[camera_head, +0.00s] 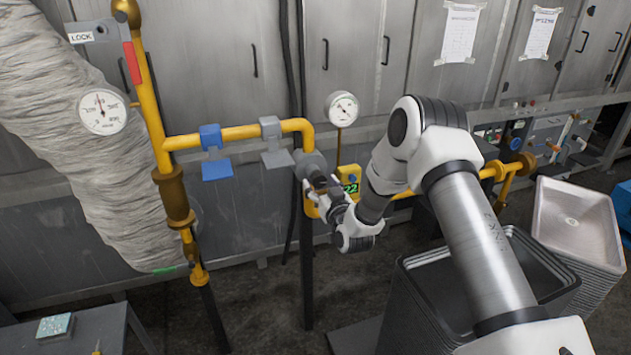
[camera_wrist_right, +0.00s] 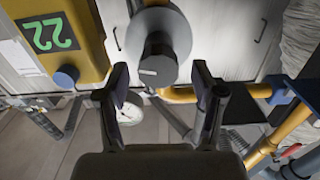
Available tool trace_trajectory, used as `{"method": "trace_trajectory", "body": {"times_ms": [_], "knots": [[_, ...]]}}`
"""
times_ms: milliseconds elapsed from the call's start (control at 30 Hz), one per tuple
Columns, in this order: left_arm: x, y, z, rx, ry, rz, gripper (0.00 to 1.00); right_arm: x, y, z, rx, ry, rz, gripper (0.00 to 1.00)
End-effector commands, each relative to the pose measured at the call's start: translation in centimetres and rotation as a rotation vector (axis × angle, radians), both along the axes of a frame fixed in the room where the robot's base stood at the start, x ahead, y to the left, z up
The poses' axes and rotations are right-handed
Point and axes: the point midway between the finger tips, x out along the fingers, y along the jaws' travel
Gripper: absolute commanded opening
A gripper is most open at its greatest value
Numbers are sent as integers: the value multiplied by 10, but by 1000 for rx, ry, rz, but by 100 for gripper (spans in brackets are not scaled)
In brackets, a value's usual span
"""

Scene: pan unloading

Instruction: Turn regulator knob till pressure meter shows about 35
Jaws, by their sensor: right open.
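The dark grey regulator knob (camera_wrist_right: 158,68) faces my right wrist camera, on the round grey regulator body (camera_wrist_right: 172,25). In the head view the regulator body (camera_head: 310,163) sits on the yellow pipe. My right gripper (camera_wrist_right: 161,80) is open, its fingertips on either side of the knob's line with visible gaps; I cannot tell whether they reach around it. In the head view the right gripper (camera_head: 323,187) is at the knob and partly hides it. The yellow pressure meter (camera_head: 350,175) beside it shows 22 in green; its display (camera_wrist_right: 48,33) also shows in the wrist view. My left gripper is not in view.
A round dial gauge (camera_head: 341,108) stands above the meter, another gauge (camera_head: 103,111) at left. Yellow pipe (camera_head: 240,132) with a blue valve handle (camera_head: 216,169) runs left of the regulator. Stacked dark crates (camera_head: 405,300) and pale trays (camera_head: 575,225) stand at right.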

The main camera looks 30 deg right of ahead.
Motion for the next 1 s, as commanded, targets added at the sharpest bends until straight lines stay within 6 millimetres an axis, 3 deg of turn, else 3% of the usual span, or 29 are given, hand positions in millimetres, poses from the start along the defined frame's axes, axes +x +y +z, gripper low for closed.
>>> {"method": "trace_trajectory", "body": {"times_ms": [133, 367, 533, 567, 1000], "knots": [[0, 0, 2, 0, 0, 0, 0, 15, -3, 0, -1, 2, 1, 68], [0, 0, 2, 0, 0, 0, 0, 17, -4, -1, 0, 2, 0, 68], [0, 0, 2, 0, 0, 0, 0, 17, -4, -1, 1, 3, 0, 11], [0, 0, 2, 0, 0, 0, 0, 17, -4, -1, 1, 3, 1, 8], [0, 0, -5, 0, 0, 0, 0, 17, -4, -3, 49, -8, 0, 8]]}}
